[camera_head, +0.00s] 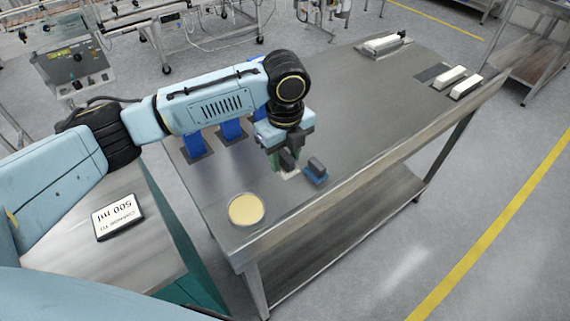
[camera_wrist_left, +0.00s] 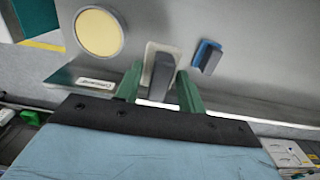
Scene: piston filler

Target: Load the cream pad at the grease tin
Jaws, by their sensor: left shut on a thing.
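The cream pad (camera_wrist_left: 151,50) has a pale flat base and a dark grey upright handle. My left gripper (camera_head: 284,165) is shut on this handle, with a green finger on each side in the left wrist view (camera_wrist_left: 160,76). In the head view the cream pad (camera_head: 290,175) is mostly hidden by the gripper. I cannot tell whether its base touches the table. The grease tin (camera_head: 246,209) is round with a pale yellow surface. It stands near the table's front left corner, apart from the pad, and also shows in the left wrist view (camera_wrist_left: 99,32). My right gripper is not in view.
A blue pad with a dark handle (camera_head: 315,171) stands just right of my left gripper. Blue stands (camera_head: 194,146) are behind my arm. White blocks (camera_head: 449,77) lie at the table's far right. A "500 ml" sign (camera_head: 118,215) is at left. The table's middle (camera_head: 360,110) is clear.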

